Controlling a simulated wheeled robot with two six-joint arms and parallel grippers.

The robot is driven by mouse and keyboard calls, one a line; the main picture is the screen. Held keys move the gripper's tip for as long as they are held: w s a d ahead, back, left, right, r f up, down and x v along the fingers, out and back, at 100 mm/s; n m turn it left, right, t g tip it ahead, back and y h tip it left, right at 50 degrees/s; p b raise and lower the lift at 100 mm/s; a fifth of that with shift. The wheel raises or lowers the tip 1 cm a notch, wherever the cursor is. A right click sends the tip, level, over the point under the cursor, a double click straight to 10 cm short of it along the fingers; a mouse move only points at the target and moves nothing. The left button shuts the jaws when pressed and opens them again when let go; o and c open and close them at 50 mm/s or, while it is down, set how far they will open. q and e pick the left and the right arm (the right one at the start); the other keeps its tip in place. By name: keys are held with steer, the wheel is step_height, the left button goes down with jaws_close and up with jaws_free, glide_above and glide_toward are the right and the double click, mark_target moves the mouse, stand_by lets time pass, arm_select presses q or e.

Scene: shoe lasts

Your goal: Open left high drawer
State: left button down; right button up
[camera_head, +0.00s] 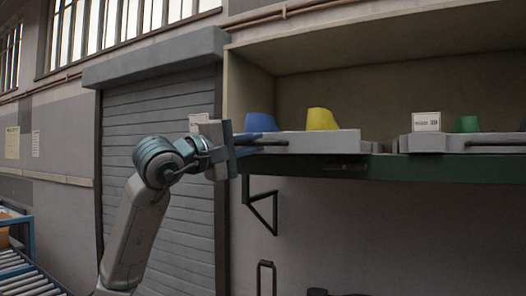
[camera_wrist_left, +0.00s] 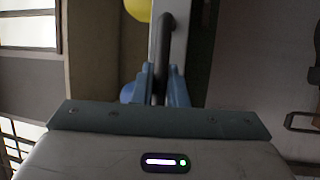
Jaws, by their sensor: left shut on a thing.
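The left high drawer (camera_head: 325,141) is a grey tray on the upper shelf, holding a blue shoe last (camera_head: 261,122) and a yellow shoe last (camera_head: 321,119). Its handle (camera_head: 275,143) is a dark bar along the front. My left gripper (camera_head: 248,144) is at the left end of this drawer, shut on the handle. In the left wrist view the handle (camera_wrist_left: 166,35) runs between the blue fingers of my left gripper (camera_wrist_left: 160,85). The yellow last (camera_wrist_left: 138,8) shows at the top there. My right gripper is not in view.
A second grey drawer (camera_head: 470,143) with a white label card (camera_head: 426,121) and a green last (camera_head: 467,124) is to the right. The green shelf edge (camera_head: 400,168) runs below both. A roller conveyor (camera_head: 25,270) is at the lower left. A grey roller shutter (camera_head: 140,110) stands behind my arm.

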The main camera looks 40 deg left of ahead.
arm_select(q)
steer(key=shift+s+d+f, duration=0.1)
steer(key=shift+s+d, duration=0.1)
steer(key=shift+s, duration=0.55)
steer(key=shift+s+d, duration=0.1)
steer(key=shift+s, duration=0.1)
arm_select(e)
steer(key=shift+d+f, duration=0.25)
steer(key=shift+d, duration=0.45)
arm_select(q)
steer(key=c, duration=1.5)
jaws_free()
steer(key=shift+o, duration=0.2)
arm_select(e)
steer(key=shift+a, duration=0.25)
